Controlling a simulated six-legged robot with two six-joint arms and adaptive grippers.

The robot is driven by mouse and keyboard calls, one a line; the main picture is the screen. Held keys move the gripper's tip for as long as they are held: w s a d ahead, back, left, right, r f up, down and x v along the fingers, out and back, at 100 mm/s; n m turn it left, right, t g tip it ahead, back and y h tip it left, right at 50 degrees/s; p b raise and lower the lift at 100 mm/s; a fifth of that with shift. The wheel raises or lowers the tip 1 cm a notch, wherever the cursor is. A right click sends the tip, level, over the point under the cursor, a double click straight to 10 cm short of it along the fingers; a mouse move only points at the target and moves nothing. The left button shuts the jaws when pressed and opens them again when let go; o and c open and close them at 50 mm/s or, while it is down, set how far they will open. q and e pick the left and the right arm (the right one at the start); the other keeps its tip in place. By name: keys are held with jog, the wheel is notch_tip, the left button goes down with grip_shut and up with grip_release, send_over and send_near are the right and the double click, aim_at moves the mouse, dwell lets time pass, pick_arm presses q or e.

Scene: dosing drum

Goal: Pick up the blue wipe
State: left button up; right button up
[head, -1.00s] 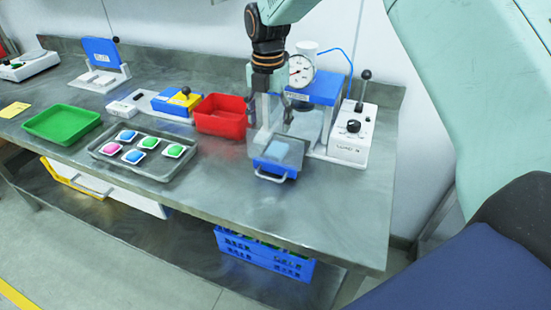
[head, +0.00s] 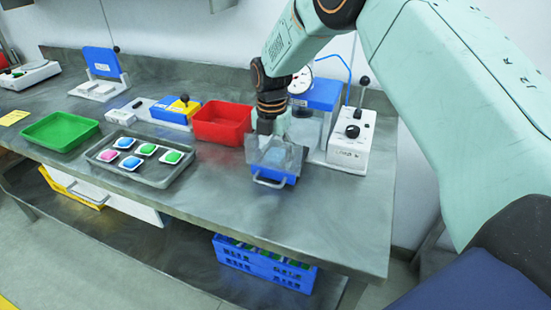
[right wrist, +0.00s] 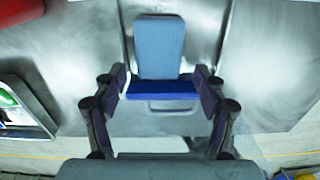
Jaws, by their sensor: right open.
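The blue wipe is a light blue pad (right wrist: 159,45). It lies on a darker blue block with a metal handle in front, and also shows in the head view (head: 274,156), partly veiled by a clear guard and my right gripper. My right gripper (right wrist: 160,80) is open and empty. In the right wrist view its fingers stand apart on both sides of the blue block, with the wipe ahead between them. In the head view the gripper is right above the block; whether it touches is not clear. My left gripper is not in view.
A red bin (head: 222,121) stands left of the block, a white control box (head: 351,143) with a lever on its right. A gauge stand is behind. A grey tray (head: 157,180) of coloured pads and a green tray (head: 60,147) lie left. The bench front is clear.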

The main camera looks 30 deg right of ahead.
jog(key=shift+w, duration=0.15)
jog(key=c, duration=1)
notch_tip(320, 180, up, 10)
jog(key=shift+f+p, duration=0.1)
jog(key=shift+p, duration=0.35)
jog(key=shift+c, duration=0.2)
